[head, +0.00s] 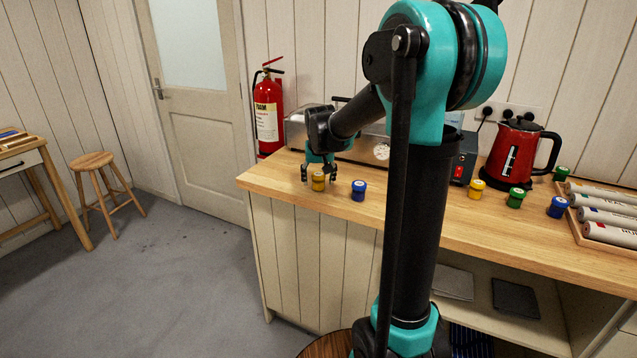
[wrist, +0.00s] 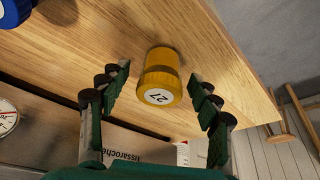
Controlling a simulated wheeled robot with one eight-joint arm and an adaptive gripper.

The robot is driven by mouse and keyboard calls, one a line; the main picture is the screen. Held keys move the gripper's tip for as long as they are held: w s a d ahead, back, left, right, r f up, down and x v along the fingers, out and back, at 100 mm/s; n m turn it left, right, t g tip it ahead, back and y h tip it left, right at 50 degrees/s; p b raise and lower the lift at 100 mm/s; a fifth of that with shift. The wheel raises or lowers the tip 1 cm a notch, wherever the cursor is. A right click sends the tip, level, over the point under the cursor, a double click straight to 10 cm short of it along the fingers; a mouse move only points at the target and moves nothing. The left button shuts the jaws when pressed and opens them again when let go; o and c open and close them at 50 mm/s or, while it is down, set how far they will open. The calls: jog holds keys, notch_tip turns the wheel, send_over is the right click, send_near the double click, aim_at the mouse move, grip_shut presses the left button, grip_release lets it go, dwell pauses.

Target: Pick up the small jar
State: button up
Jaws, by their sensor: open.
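A small yellow jar (head: 318,181) stands on the wooden counter near its left end. In the wrist view the yellow jar (wrist: 160,75) shows a white round label reading 27 and sits between the spread fingers. My gripper (head: 318,172) is open and reaches down around the jar. In the wrist view my gripper (wrist: 162,88) has one finger on each side of the jar, with a visible gap on both sides. Other small jars stand on the counter: a blue one (head: 358,190) just right of my gripper, and a yellow one (head: 476,188) farther right.
The wooden counter (head: 270,183) has a metal steamer box (head: 368,146) behind the jar. A red kettle (head: 515,152), green jars (head: 515,198), another blue jar (head: 557,207) and a tray of rolls (head: 575,222) stand to the right. The counter's left edge is close.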

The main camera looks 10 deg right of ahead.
jog(key=shift+f, duration=0.15)
jog(key=c, duration=1.3)
